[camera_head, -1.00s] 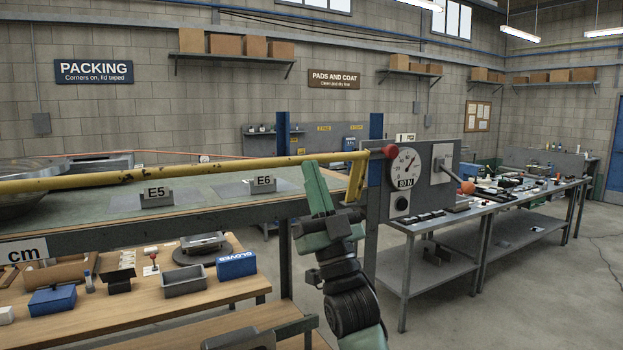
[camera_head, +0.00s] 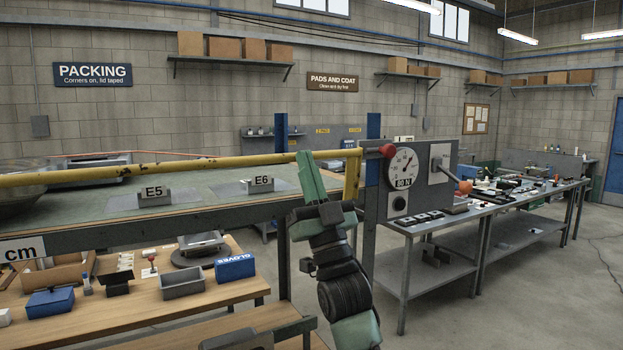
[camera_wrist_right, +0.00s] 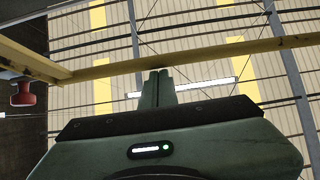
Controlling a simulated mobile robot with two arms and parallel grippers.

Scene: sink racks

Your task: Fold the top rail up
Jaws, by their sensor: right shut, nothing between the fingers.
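The top rail (camera_head: 110,174) is a worn yellow bar running across the front of the green-topped bench in the head view. Its right end meets a short yellow arm (camera_head: 351,176) beside the grey gauge panel. My right gripper (camera_head: 304,154) is shut and empty, pointing up, with its fingertips at the rail and covering part of it. In the right wrist view the rail (camera_wrist_right: 215,56) crosses just past the tips of the closed fingers (camera_wrist_right: 157,75). I cannot tell whether they touch. My left gripper is not in view.
A gauge panel (camera_head: 428,180) with a dial stands right of the rail's end, with a red knob (camera_head: 387,151). A steel table (camera_head: 470,225) extends right. A wooden shelf (camera_head: 200,300) with boxes and trays lies below the bench. Open floor shows at the right.

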